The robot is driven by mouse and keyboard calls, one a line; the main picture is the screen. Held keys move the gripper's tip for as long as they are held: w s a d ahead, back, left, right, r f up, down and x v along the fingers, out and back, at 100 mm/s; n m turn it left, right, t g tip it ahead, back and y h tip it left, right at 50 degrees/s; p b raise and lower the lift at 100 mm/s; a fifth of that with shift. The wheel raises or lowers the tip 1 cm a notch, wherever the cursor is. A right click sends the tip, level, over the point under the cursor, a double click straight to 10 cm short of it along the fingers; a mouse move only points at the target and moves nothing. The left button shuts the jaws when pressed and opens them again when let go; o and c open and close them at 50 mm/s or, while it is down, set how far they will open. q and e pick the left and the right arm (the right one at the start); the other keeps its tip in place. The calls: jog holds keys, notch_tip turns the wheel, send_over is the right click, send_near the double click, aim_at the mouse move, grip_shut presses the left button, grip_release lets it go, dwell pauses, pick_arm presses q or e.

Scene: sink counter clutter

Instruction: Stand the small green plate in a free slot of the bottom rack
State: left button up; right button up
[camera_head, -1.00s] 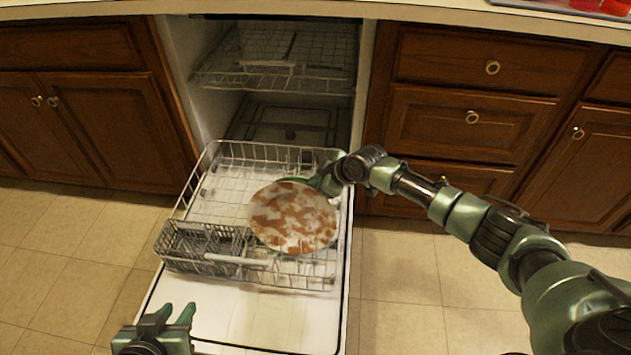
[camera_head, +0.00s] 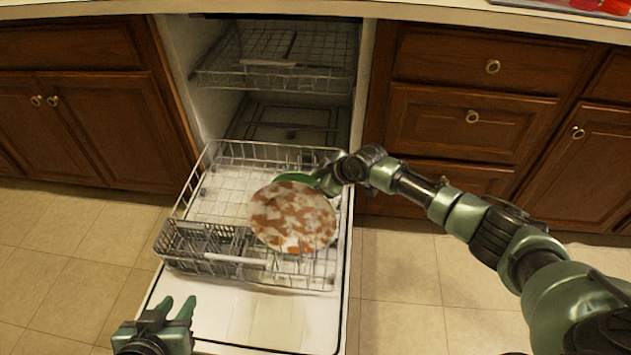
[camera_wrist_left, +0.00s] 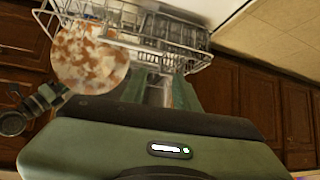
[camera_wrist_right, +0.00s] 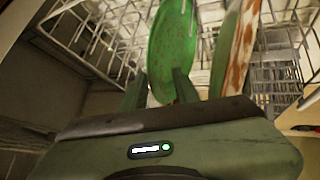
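The small green plate (camera_wrist_right: 174,45) stands steeply tilted among the tines of the bottom rack (camera_head: 215,200) in the right wrist view. In the head view only a green sliver (camera_head: 293,178) shows behind a larger plate; the rest is hidden. My right gripper (camera_wrist_right: 160,82) is at the green plate's near edge, its fingers apart with the plate's lower part between and just beyond them. I cannot tell whether a finger touches it. My left gripper (camera_head: 178,308) is open and empty above the dishwasher door, near its front left corner.
A larger brown-and-white plate (camera_head: 292,217) stands in the rack, close beside the green one. A grey cutlery basket (camera_head: 200,243) fills the rack's front left. The upper rack (camera_head: 275,75) is inside the dishwasher. The rack's left rear looks empty.

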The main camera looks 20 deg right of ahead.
jog(key=shift+s+f, duration=0.1)
